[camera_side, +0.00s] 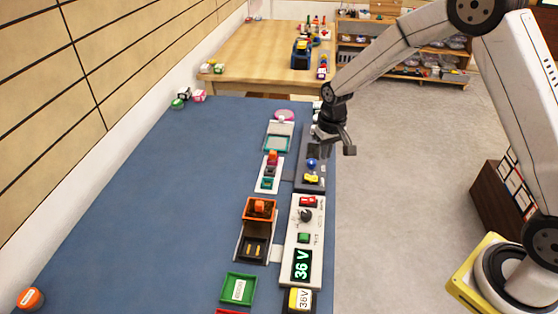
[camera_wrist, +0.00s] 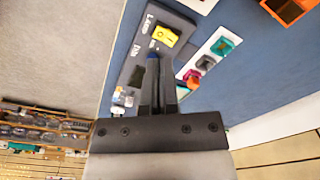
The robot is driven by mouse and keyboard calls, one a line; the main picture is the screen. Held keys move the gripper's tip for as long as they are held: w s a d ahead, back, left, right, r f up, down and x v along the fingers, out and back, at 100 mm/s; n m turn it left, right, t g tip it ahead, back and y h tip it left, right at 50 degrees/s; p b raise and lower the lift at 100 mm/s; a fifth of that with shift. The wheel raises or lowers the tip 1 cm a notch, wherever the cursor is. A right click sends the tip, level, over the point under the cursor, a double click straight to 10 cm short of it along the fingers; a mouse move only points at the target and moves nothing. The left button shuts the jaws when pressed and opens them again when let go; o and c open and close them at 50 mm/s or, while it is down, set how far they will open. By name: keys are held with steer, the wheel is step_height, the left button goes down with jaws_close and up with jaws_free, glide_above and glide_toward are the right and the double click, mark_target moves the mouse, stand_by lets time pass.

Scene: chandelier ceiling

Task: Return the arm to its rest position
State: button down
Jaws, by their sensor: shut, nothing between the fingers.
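My gripper (camera_side: 333,140) hangs over the right edge of the blue table in the camera_side view, above the far end of a dark grey panel (camera_side: 311,185). In the wrist view my gripper (camera_wrist: 155,62) shows its two dark fingers together, with nothing seen between them. The panel has a blue knob (camera_side: 311,163) and a yellow switch (camera_side: 311,179); the yellow switch also shows in the wrist view (camera_wrist: 164,35). The fingertips appear near the panel in the wrist view, but I cannot tell whether they touch it. My arm reaches in from the right.
A wooden table (camera_side: 250,55) and a shelf (camera_side: 440,68) stand behind.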

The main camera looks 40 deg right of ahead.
steer(key=s+a+r+n+t, duration=0.1)
steer(key=s+r, duration=0.2)
steer(key=s, duration=0.6)
steer(key=s+a+r+n+t, duration=0.1)
steer(key=s+r, duration=0.2)
steer(key=s, duration=0.7)
steer(key=shift+s+a, duration=0.3)
steer(key=shift+a, duration=0.05)
steer(key=shift+w, duration=0.1)
